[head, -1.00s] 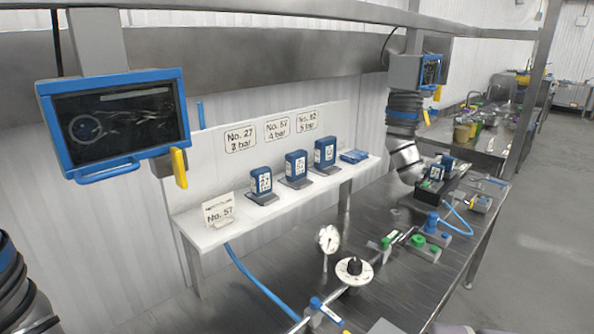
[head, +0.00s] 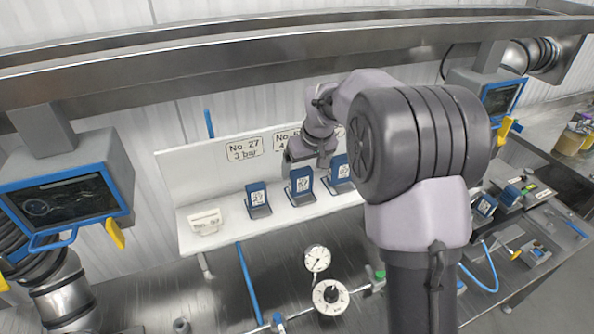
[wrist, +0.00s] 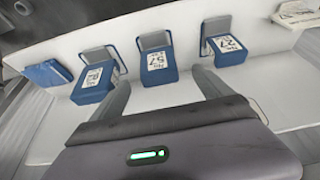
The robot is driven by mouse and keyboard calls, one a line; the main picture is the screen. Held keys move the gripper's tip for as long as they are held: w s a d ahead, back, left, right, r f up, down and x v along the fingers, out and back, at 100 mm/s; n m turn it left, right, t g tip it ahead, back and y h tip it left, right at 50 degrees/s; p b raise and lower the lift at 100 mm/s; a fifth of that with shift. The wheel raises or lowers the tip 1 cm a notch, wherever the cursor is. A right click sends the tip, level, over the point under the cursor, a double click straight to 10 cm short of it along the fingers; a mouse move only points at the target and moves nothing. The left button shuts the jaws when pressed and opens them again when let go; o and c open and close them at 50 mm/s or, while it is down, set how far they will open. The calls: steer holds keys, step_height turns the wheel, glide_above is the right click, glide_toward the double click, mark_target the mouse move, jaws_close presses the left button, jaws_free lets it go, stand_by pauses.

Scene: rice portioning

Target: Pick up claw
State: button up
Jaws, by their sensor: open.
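Several blue numbered blocks, which may be the claws, stand in grey holders on the white shelf. In the wrist view, the block marked 57 (wrist: 156,66) is in the middle, the block marked 27 (wrist: 227,50) to its right, and a third block (wrist: 96,82) to its left. The head view also shows the 27 block (head: 257,197), the middle block (head: 300,184) and the third block (head: 340,172). My gripper (wrist: 163,80) is open and empty, its fingers pointing towards the middle block, one on either side of its line. Whether it touches the block is unclear.
A small white card (head: 206,222) stands at the shelf's left end. A flat blue item (wrist: 47,74) lies beyond the third block. A gauge (head: 317,258) and a white dial (head: 330,297) stand on the steel table below. A monitor (head: 62,207) hangs at left.

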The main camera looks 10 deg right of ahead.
mark_target(300, 179)
steer(key=x, duration=0.9)
steer(key=shift+w, duration=0.35)
steer(key=shift+s+d, duration=0.1)
steer(key=shift+c, duration=0.7)
steer(key=c, duration=1.8)
jaws_close()
steer(key=shift+r, duration=0.15)
